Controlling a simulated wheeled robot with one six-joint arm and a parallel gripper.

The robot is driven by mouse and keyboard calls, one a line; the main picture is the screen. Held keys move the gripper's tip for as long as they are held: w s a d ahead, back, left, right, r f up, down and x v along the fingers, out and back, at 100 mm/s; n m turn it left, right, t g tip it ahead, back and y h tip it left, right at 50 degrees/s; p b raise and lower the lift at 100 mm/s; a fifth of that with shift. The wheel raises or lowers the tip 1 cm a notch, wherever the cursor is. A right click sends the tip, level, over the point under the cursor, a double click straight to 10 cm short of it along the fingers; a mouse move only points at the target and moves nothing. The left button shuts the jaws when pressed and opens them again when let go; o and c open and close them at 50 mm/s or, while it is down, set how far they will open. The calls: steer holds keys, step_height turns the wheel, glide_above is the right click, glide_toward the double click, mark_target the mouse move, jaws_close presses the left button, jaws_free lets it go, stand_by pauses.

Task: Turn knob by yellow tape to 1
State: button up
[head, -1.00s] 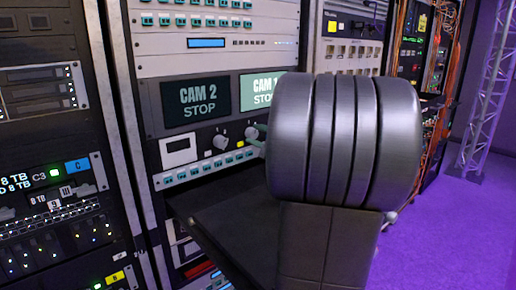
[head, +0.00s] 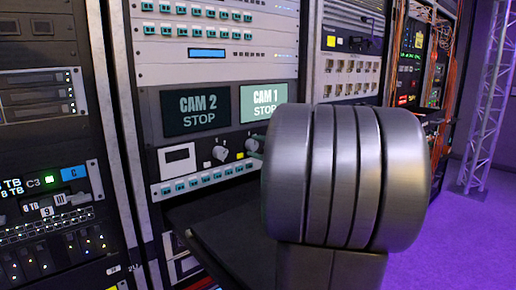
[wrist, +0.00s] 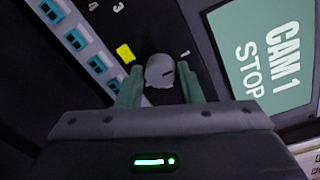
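The light grey knob (wrist: 160,72) by the yellow tape (wrist: 125,53) sits between my fingertips in the wrist view. A short dark mark on its face points toward the right, roughly toward the printed 1 (wrist: 185,53); exact alignment is unclear. My gripper (wrist: 160,90) is open, with one green finger on each side of the knob and small gaps showing. In the head view the knob (head: 252,146) is partly hidden by my arm, and the yellow tape (head: 240,155) shows at its lower left.
Another knob (head: 220,153) is left of the tape. Above are the CAM 2 screen (head: 198,107) and the lit CAM 1 screen (head: 263,102). A button row (head: 205,180) runs below. A dark shelf (head: 215,225) juts out under the panel. Purple floor is open at right.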

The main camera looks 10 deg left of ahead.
steer(key=o, duration=0.3)
steer(key=shift+s+d, duration=0.1)
steer(key=v, duration=1.3)
steer(key=shift+s+d, duration=0.2)
steer(key=shift+d, duration=0.05)
steer(key=shift+f, duration=0.1)
steer(key=x, duration=1.4)
